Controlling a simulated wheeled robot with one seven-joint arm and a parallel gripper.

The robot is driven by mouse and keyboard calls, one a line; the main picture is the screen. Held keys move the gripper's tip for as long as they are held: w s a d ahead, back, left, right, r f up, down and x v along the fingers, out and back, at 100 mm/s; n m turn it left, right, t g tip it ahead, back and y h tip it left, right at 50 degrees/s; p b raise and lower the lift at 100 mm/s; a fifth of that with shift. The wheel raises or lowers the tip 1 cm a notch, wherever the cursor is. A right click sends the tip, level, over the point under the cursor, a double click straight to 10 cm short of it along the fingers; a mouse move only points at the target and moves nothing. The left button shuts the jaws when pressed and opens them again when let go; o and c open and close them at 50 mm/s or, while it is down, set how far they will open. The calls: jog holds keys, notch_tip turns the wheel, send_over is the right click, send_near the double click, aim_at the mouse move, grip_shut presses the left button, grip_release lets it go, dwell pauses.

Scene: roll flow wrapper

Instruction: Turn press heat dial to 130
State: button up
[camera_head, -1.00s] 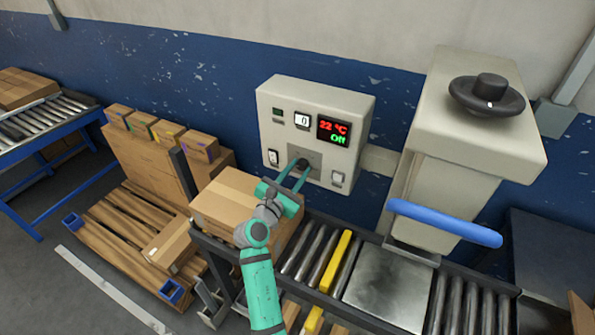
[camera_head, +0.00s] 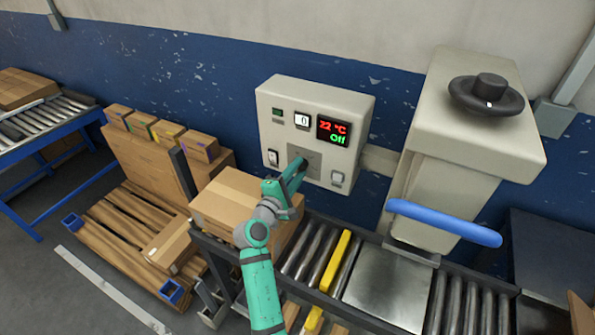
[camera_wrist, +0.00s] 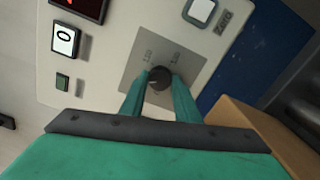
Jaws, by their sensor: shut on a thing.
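The press heat dial is a small dark round knob (camera_wrist: 159,78) on a grey plate of the control box. In the wrist view the teal fingers of my gripper (camera_wrist: 160,95) lie on both sides of it, shut on it. Small markings on the plate are too blurred to read surely. In the head view my gripper (camera_head: 296,167) reaches the grey plate (camera_head: 312,160) and hides the dial. The control box (camera_head: 270,105) has a display (camera_head: 333,131) that reads 22 °C in red and Off in green.
A cardboard box (camera_head: 228,200) stands below my wrist. The press (camera_head: 450,150) with its blue handle (camera_head: 445,222) is to the right.

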jog(key=shift+m, duration=7.3)
jog(key=o, duration=1)
jog(key=shift+o, duration=0.2)
jog(key=shift+s, duration=0.1)
jog(key=v, duration=1)
jog(key=shift+s+a, duration=0.2)
jog(key=shift+a, duration=0.05)
